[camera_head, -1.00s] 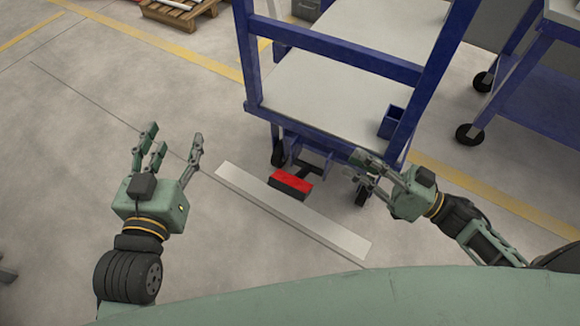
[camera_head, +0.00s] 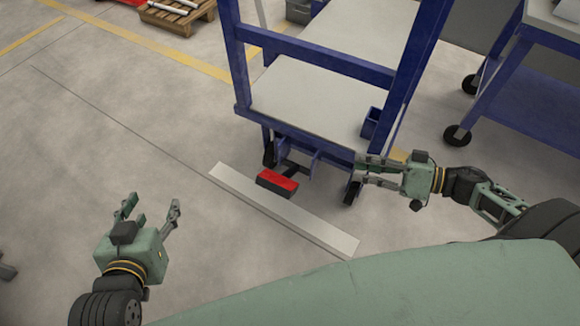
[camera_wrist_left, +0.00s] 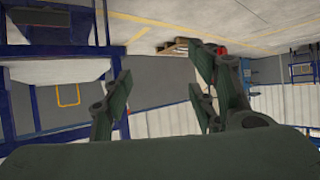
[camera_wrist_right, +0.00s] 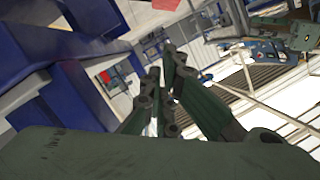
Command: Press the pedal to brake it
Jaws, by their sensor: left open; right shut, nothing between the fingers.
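The red pedal (camera_head: 277,182) sits low at the near side of the blue cart (camera_head: 310,50), between its casters, just behind a pale bar on the floor. My right gripper (camera_head: 362,171) is shut and empty in front of the cart's right leg, to the right of the pedal and apart from it. Its fingers also show close together in the right wrist view (camera_wrist_right: 165,80). My left gripper (camera_head: 150,208) is open and empty at the lower left, well away from the pedal. Its spread fingers show in the left wrist view (camera_wrist_left: 165,75).
The pale bar (camera_head: 285,210) lies on the floor across the front of the pedal. A second blue cart (camera_head: 520,80) stands at the right. A pallet (camera_head: 180,14) lies at the back left.

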